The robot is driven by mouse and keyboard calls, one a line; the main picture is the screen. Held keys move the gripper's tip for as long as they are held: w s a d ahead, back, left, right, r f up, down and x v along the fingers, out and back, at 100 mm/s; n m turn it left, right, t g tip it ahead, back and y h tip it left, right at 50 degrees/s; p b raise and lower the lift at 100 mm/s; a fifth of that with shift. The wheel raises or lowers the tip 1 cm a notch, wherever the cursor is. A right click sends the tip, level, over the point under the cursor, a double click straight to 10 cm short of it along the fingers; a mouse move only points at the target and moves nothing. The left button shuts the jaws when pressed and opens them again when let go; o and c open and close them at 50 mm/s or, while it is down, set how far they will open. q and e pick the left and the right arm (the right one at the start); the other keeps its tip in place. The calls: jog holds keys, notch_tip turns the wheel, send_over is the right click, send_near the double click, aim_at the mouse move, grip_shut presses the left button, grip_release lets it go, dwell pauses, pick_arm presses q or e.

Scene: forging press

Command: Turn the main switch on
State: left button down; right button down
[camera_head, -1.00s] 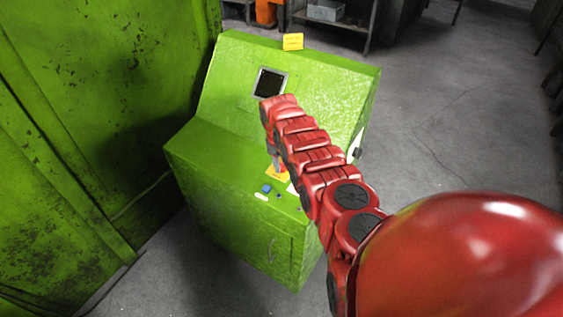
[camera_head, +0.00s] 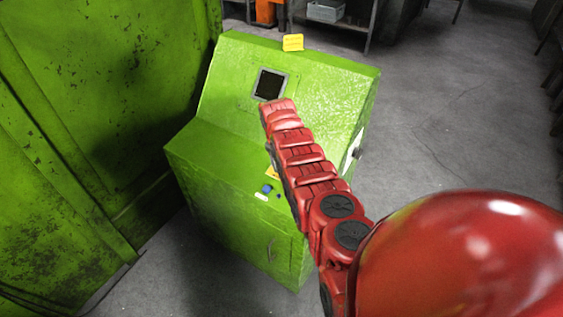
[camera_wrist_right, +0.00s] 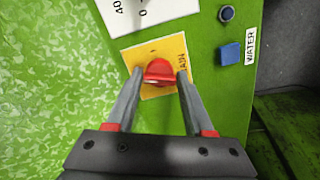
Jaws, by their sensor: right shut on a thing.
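The main switch is a red rotary knob (camera_wrist_right: 158,73) on a yellow plate (camera_wrist_right: 148,50) marked MAIN, seen in the right wrist view. My right gripper (camera_wrist_right: 160,75) is shut on this knob, with one finger on each side of it. The knob's exact setting is hard to read. In the head view, my red right arm hides the knob and most of the gripper. Only an edge of the yellow plate (camera_head: 272,172) shows there on the green console (camera_head: 215,150). My left gripper is not in view.
A blue square button (camera_wrist_right: 230,54) labelled WATER and a round dark button (camera_wrist_right: 227,13) sit near the plate. A white dial scale (camera_wrist_right: 150,12) lies beside it. A large green machine wall (camera_head: 90,110) stands left. Grey floor (camera_head: 440,130) is open at right.

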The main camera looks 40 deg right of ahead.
jog(key=m, duration=0.1)
jog(key=m+b, duration=0.2)
jog(key=shift+a+f+m, duration=0.1)
jog(key=shift+f+m, duration=0.15)
jog(key=shift+m, duration=0.15)
jog(key=m+b, duration=0.4)
jog(key=shift+m+b, duration=0.3)
jog(key=shift+b, duration=0.05)
jog(key=m+b, duration=0.2)
jog(key=m, duration=0.1)
jog(key=shift+w+a+b, duration=0.15)
jog(key=shift+b, duration=0.25)
jog(key=shift+r+m+b, duration=0.15)
jog(key=shift+m+b, duration=0.65)
jog(key=shift+m, duration=0.3)
jog(key=shift+c, duration=1.4)
grip_release()
jog(key=shift+r, duration=0.1)
